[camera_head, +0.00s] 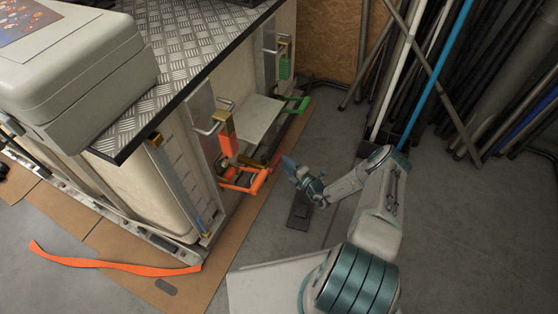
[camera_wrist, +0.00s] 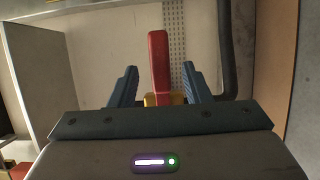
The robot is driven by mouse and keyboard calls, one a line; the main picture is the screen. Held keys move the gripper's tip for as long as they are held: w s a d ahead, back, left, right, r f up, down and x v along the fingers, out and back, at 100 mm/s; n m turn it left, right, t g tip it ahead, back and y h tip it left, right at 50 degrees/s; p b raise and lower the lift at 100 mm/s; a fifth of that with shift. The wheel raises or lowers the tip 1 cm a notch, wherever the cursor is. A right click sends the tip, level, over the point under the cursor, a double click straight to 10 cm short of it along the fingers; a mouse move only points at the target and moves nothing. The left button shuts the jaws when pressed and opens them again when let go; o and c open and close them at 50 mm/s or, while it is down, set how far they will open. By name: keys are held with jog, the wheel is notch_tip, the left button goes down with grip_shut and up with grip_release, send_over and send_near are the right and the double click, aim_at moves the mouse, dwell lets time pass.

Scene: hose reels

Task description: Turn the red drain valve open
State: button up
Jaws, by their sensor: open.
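The red drain valve lever (camera_wrist: 159,60) stands upright in the middle of the wrist view, with a yellow fitting (camera_wrist: 152,99) at its lower end. My gripper (camera_wrist: 160,70) is open, one blue finger on each side of the lever, with a visible gap on both sides. In the head view my gripper (camera_head: 288,163) is beside the tank frame's side, near a small red piece (camera_head: 275,161) that looks like the same lever. The valve's body is mostly hidden there by the orange strap gear and my gripper.
A green handle (camera_head: 298,104) sits farther back. Pipes and rods (camera_head: 410,90) lean at the right. The grey floor (camera_head: 450,230) right of my arm is clear.

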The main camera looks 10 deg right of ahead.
jog(key=shift+b+x, duration=0.45)
jog(key=shift+x, duration=1.8)
jog(key=shift+c, duration=0.3)
grip_shut()
jog(key=shift+d, duration=0.1)
